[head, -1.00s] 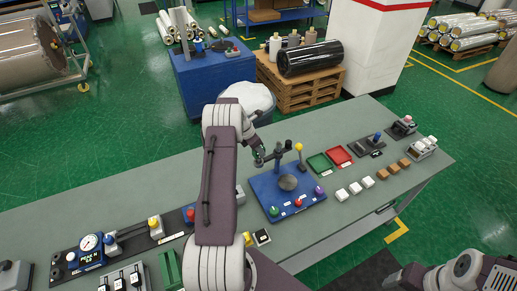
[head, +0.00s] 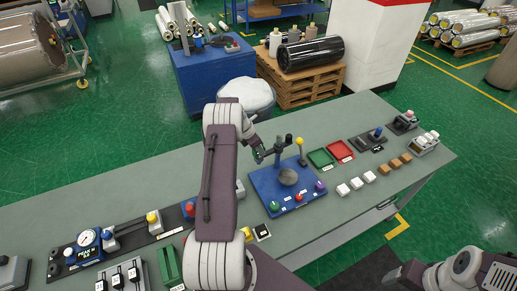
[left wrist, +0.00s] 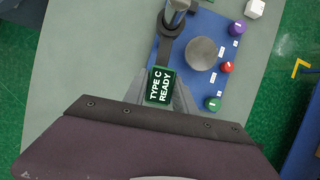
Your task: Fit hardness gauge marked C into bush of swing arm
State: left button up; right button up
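The hardness gauge, with a green-edged dark face reading "TYPE C READY" (left wrist: 161,86), sits between the grey fingers of my left gripper (left wrist: 161,98), which look shut on it. In the head view my left gripper (head: 259,155) is at the left end of the dark swing arm (head: 271,152). The blue stand base (head: 262,183) carries a round grey disc (head: 288,177).
Green (head: 275,205), red (head: 298,197) and purple (head: 319,186) knobs line the base front. Green (head: 320,158) and red (head: 340,150) trays and several white and brown blocks lie right.

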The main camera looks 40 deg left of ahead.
pick_arm(q)
jog(key=o, duration=0.4)
jog(key=shift+r, duration=0.1)
jog(key=b+v, duration=0.3)
jog(key=v, duration=0.6)
jog(key=shift+d, duration=0.1)
